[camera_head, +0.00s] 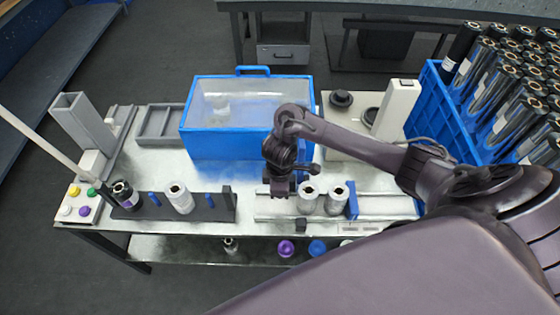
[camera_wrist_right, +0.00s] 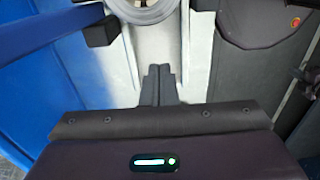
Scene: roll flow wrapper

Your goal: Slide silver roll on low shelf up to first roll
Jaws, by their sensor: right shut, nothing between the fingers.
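Two silver rolls stand upright on the low metal shelf along the table's front: one roll (camera_head: 308,199) on the left and one (camera_head: 336,198) on the right, near a blue end block (camera_head: 352,201). They stand close together; I cannot tell whether they touch. My right gripper (camera_head: 281,190) is low, just left of the left roll, shut and empty. In the right wrist view its closed fingertips (camera_wrist_right: 158,72) point at a roll (camera_wrist_right: 140,10), cut off at the top edge. I cannot tell whether they touch it. My left gripper is not in view.
A blue-edged clear box (camera_head: 215,142) stands behind my gripper. A black rack (camera_head: 220,206) with a silver roll (camera_head: 180,198) and a dark roll (camera_head: 123,194) is at left. A blue crate (camera_head: 438,115) of rolls is at right. Purple (camera_head: 286,248) and blue (camera_head: 318,248) items sit below.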

